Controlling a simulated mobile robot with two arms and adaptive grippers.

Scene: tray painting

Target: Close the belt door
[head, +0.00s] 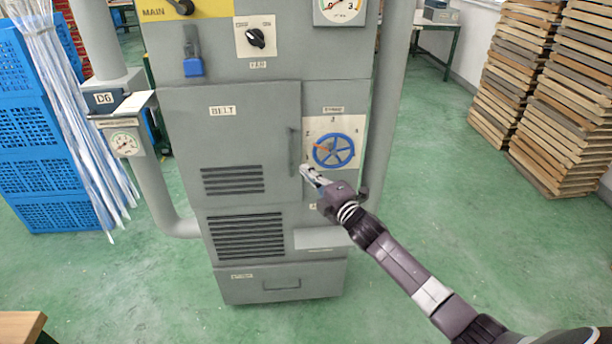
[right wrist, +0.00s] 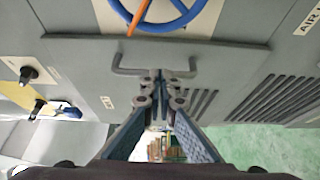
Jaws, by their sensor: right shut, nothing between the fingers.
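The belt door (head: 225,135) is a grey panel labelled BELT, with vents low down, on the grey machine's front. It lies flush or nearly flush with the front; I cannot tell whether a small gap is left at its right edge. Its grey bar handle (head: 293,152) is upright near that edge and also shows in the right wrist view (right wrist: 130,71). My right gripper (head: 306,170) is at the handle's lower end. In the right wrist view, its shut fingertips (right wrist: 156,80) overlap the handle with nothing between them; contact is unclear. My left gripper is out of view.
A blue handwheel (head: 333,150) sits right of the door, close above my right gripper. A pipe (head: 392,110) runs up the machine's right side. Blue crates (head: 40,130) stand at left and stacked wooden boards (head: 525,80) at right. The green floor around is clear.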

